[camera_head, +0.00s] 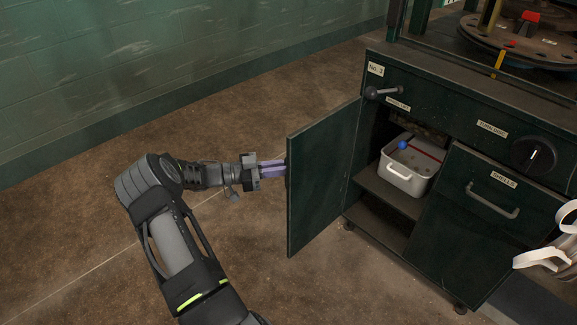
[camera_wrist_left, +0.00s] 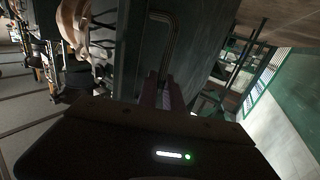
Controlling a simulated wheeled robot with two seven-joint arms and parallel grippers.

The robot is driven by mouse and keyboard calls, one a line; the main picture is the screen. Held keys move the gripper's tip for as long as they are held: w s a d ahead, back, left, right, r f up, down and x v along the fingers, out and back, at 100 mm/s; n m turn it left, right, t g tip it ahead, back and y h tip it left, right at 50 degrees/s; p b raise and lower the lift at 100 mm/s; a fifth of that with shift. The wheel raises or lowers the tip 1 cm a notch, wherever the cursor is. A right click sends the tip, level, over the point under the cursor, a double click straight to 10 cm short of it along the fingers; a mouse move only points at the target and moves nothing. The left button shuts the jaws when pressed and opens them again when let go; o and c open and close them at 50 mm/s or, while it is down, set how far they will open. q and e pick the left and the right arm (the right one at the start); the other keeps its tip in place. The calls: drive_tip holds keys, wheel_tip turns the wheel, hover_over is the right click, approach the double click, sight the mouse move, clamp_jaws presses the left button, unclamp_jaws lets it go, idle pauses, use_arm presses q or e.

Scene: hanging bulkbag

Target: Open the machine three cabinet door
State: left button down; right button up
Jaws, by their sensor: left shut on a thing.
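The dark green cabinet door (camera_head: 318,180) of the machine labelled No. 3 stands swung wide open on its right-hand hinge side. Its free edge points toward the lower left. My left gripper (camera_head: 283,168) reaches the door's outer face from the left, its tips partly hidden behind the door edge. In the left wrist view, the door handle (camera_wrist_left: 162,42) is a bent metal bar on the door face. My left gripper's fingers (camera_wrist_left: 160,88) are shut on its near end. My right gripper is in neither view.
The open cabinet shows a shelf (camera_head: 393,192) with a grey bin (camera_head: 405,170) holding a blue ball. A drawer labelled SHELLS (camera_head: 500,185) is to its right, and white straps (camera_head: 548,258) hang at the right edge. The floor left of the door is clear.

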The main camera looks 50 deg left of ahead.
use_arm(q)
drive_tip(key=shift+w, duration=0.1)
drive_tip(key=c, duration=1.8)
unclamp_jaws()
drive_tip(key=shift+d, duration=0.1)
drive_tip(key=shift+o, duration=0.2)
drive_tip(key=p+v, duration=0.1)
drive_tip(key=v, duration=0.6)
drive_tip(key=shift+s+a+p, duration=0.25)
drive_tip(key=shift+s+p, duration=0.05)
drive_tip(key=shift+p, duration=0.05)
